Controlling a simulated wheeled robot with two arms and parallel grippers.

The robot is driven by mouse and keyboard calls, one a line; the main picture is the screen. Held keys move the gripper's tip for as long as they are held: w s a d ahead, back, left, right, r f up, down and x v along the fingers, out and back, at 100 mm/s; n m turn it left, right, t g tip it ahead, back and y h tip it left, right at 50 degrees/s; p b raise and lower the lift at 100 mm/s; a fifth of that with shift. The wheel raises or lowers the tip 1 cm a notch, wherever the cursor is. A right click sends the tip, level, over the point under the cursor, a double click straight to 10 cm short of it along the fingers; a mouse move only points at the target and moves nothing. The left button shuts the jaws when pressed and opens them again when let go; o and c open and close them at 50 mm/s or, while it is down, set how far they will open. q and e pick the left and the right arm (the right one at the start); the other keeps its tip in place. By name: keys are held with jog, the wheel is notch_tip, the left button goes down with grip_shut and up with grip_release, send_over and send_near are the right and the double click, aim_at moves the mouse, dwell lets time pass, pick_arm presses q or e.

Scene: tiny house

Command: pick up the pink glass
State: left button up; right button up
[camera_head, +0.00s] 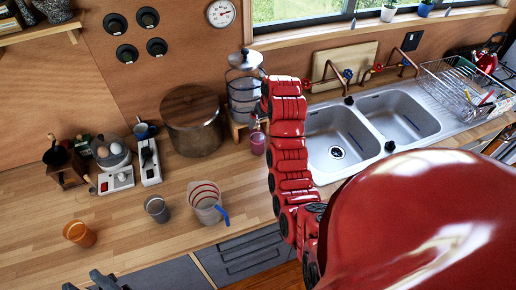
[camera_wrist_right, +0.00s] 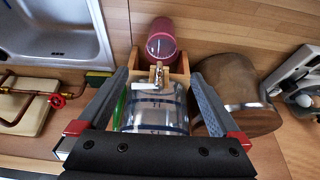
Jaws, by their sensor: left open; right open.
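The pink glass (camera_head: 257,143) stands on the wooden counter beside the left sink basin, in front of the glass dispenser. In the right wrist view the pink glass (camera_wrist_right: 162,42) lies just beyond the fingertips, roughly centred between them. My right gripper (camera_wrist_right: 160,73) is open and empty, with its fingers apart over the dispenser and its tap. In the head view my red right arm reaches up next to the glass, and its fingers are hard to make out. My left gripper (camera_head: 84,285) is open at the bottom left edge, only partly visible, far from the glass.
The dispenser (camera_head: 244,95) on its wooden stand (camera_wrist_right: 178,65) is right behind the glass. A large brown pot (camera_head: 192,125) stands to its left, the sink (camera_head: 340,140) to its right. A measuring jug (camera_head: 207,205), grey cup (camera_head: 157,208) and orange cup (camera_head: 79,233) stand nearer.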

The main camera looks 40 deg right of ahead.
jog(key=b, duration=1)
send_near(258, 135)
jog(key=a+f, duration=0.1)
jog(key=f, duration=0.1)
jog(key=p+x, duration=0.3)
jog(key=shift+s+a, duration=0.1)
jog(key=shift+s, duration=0.05)
jog(key=shift+p+x, duration=0.3)
jog(key=shift+x, duration=0.55)
jog(key=shift+c, duration=0.2)
grip_shut()
